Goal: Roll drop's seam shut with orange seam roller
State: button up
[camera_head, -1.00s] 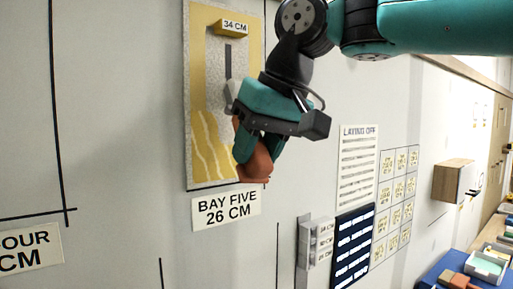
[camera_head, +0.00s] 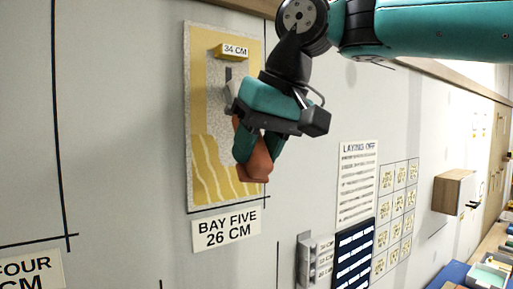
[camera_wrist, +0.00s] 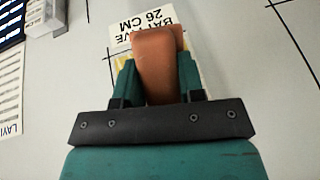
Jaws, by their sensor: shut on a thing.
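The drop (camera_head: 208,180) is a yellow and speckled grey panel on the wall, above the label "BAY FIVE 26 CM" (camera_head: 226,229). A dark vertical strip, perhaps the seam (camera_head: 228,74), shows in its upper middle; its lower part is hidden behind my gripper. My gripper (camera_head: 252,150) is shut on the orange seam roller (camera_head: 259,165) in front of the drop's right half. In the wrist view the roller's orange body (camera_wrist: 155,62) sits between the two teal fingers. Whether the roller touches the drop cannot be told.
A yellow block marked "34 CM" (camera_head: 232,51) sticks out near the drop's top. To the right are a "LAYING OFF" sheet (camera_head: 356,185), a dark blue striped board (camera_head: 352,255), a grey holder (camera_head: 314,262) and a wooden wall box (camera_head: 454,191). The wall left of the drop is clear.

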notch_tip(320, 180, up, 2)
jog(key=p, duration=0.2)
jog(key=shift+r+p, duration=0.25)
jog(key=shift+p, duration=0.1)
jog(key=shift+r+b, duration=0.2)
jog(key=shift+b, duration=0.1)
jog(key=shift+r, duration=0.1)
jog(key=shift+r, duration=0.35)
notch_tip(320, 180, down, 12)
dwell(0.8)
